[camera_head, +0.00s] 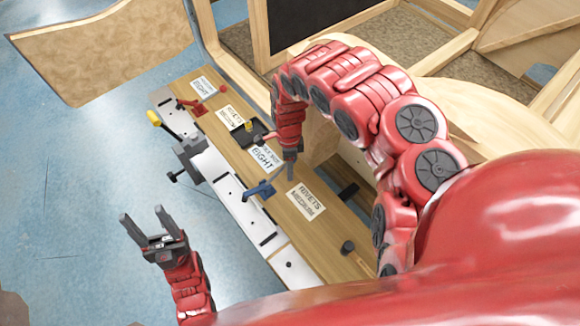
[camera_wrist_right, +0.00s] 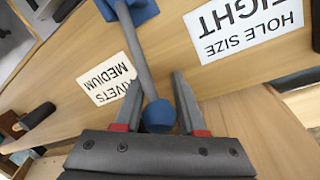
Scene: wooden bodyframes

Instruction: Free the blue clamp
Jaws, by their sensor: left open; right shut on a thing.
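The blue clamp (camera_head: 262,189) is on the wooden bench beside the white strip. In the right wrist view its blue base (camera_wrist_right: 130,8) is at the top, and a grey lever runs down from it to a blue knob (camera_wrist_right: 158,116). My right gripper (camera_head: 290,168) has come down over the bench at the clamp. My left gripper (camera_head: 144,220) is open and empty, over the blue floor left of the bench.
A red clamp (camera_head: 196,104) is farther along the bench (camera_head: 230,155). A small black tray (camera_head: 250,134) and several printed labels, such as RIVETS MEDIUM (camera_head: 306,201), lie on it. A grey vise-like tool (camera_head: 190,155) is at the left edge. A wooden frame (camera_head: 440,50) stands behind.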

